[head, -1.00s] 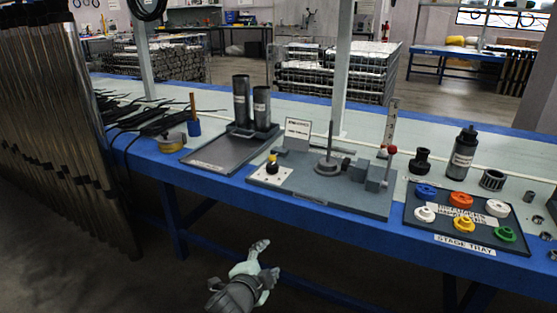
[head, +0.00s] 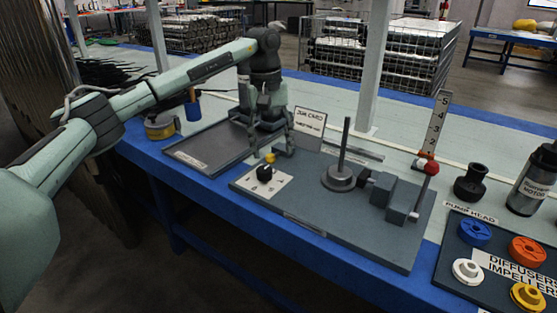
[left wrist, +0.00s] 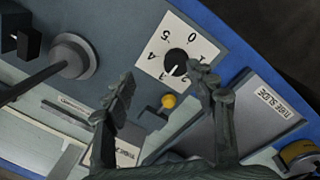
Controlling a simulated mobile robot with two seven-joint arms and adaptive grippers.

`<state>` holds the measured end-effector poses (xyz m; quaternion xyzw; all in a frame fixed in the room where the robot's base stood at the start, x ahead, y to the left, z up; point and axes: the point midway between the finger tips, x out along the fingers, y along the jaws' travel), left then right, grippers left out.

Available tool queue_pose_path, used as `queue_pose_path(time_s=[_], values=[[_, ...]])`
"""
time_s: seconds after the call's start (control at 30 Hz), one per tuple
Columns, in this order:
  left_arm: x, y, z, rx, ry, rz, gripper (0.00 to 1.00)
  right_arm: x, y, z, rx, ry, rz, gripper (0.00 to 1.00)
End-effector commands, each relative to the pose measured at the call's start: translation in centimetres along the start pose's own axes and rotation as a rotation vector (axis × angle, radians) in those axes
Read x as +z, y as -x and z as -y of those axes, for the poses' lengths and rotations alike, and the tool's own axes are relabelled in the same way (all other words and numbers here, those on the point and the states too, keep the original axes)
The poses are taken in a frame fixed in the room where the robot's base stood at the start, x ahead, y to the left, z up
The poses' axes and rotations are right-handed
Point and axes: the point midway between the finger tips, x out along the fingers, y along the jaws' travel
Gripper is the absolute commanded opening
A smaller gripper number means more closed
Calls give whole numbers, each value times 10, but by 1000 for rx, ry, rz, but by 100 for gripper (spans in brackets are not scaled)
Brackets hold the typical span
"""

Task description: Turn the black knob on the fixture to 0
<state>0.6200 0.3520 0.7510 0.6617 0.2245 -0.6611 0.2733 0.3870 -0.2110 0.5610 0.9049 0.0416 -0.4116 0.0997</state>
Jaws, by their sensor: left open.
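The black knob (head: 264,172) stands on a white dial plate (head: 281,183) at the left end of the grey fixture (head: 330,225). In the left wrist view the knob (left wrist: 176,60) sits amid a ring of numbers from 0 to 5. My left gripper (head: 270,148) is open, pointing down just behind the knob and the yellow ball (head: 270,157). In the left wrist view its fingers (left wrist: 163,88) are spread, with the knob just beyond their tips. My right gripper is not in view.
A job card (head: 310,121) stands behind the gripper. A grey post on a round base (head: 339,178) and a red-topped lever (head: 432,168) stand further right on the fixture. A grey tray (head: 205,152) lies to its left. The stage tray (head: 449,264) holds colored parts.

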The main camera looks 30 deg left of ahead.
Motion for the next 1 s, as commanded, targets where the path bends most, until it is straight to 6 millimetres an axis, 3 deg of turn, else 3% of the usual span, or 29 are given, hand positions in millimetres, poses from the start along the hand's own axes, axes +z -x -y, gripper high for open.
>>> queue_pose_path(time_s=[0.07, 0.17, 0.6, 1.0], values=[[-8, 8, 17, -51, -8, -19, 56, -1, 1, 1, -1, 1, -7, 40], [-10, 5, 24, -73, -13, -23, 56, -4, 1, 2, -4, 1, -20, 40], [-11, -58, 27, -69, -13, -21, 56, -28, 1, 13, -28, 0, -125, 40], [-11, -66, 26, -66, -12, -22, 55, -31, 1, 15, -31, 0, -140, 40]])
